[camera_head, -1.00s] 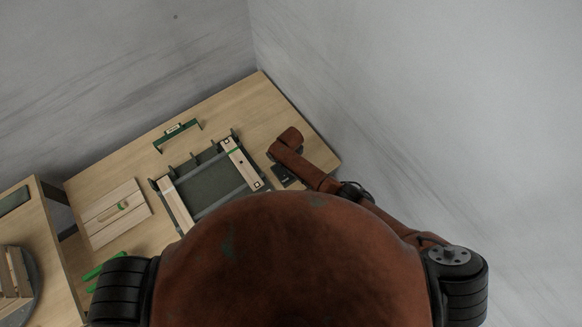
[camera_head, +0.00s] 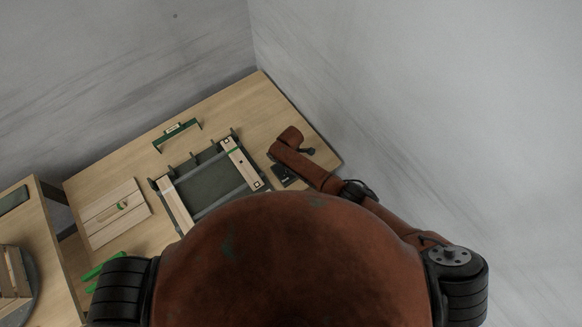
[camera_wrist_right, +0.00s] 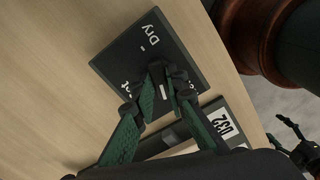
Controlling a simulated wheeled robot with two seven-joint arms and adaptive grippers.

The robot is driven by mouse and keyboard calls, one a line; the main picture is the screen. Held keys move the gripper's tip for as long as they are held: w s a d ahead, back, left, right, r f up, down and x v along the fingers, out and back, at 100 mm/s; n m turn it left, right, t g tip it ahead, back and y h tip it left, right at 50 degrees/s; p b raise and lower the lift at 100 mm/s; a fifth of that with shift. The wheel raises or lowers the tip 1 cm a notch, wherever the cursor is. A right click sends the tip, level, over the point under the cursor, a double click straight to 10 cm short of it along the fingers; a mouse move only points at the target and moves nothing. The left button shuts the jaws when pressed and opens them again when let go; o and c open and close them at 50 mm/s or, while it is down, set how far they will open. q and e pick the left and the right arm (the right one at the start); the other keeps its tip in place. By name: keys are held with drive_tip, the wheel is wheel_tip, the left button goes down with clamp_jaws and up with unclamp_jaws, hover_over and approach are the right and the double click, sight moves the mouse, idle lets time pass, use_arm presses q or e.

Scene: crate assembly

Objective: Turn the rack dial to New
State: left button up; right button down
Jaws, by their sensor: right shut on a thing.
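The rack dial's dark plate (camera_wrist_right: 140,45) lies on the table in the right wrist view. The word "Dry" and white tick marks show on it, while another label near its left edge is partly covered. The dial knob (camera_wrist_right: 156,72) is dark and mostly hidden between the fingers of my right gripper (camera_wrist_right: 154,88), which is shut on it. Which way the knob points is unclear. In the head view the plate (camera_head: 284,176) is small and dark, beside my right arm; the right fingers are hidden there.
A grey rack (camera_head: 193,215) with pale wooden strips stands left of the dial plate. A label reading "D32" (camera_wrist_right: 223,124) is beside the plate. A green-and-black holder (camera_head: 178,133) is at the back, a slatted wooden panel (camera_head: 103,222) at left. Walls close off the table's far edges.

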drive_tip(key=shift+n, duration=2)
drive_tip(key=shift+r, duration=0.1)
drive_tip(key=c, duration=1.9)
unclamp_jaws()
drive_tip(key=shift+c, duration=0.2)
wheel_tip(320, 180, up, 12)
